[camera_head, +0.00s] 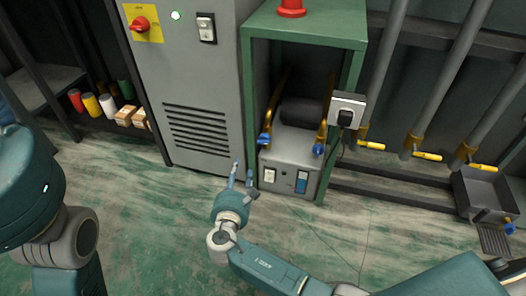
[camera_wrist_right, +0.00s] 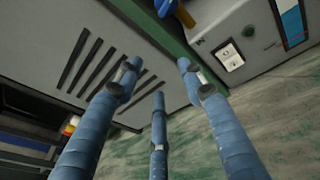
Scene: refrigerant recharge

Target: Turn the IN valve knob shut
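Two blue valve knobs sit on brass pipes at the front of a grey unit inside a green frame: a left knob (camera_head: 264,139) and a right knob (camera_head: 318,149). One blue knob (camera_wrist_right: 165,7) shows at the top edge of the right wrist view, beside a brass pipe. My right gripper (camera_head: 243,174) is in front of the grey cabinet, lower and left of the left knob, apart from it. Its three blue fingers are spread and empty in the right wrist view (camera_wrist_right: 158,74). My left gripper is out of view.
The grey unit (camera_head: 289,179) has switches on its front. The green frame post (camera_head: 249,105) stands just left of the left knob. A vented grey cabinet (camera_head: 200,85) is further left. Pipes with yellow-handled valves (camera_head: 427,156) are at the right. The floor in front is clear.

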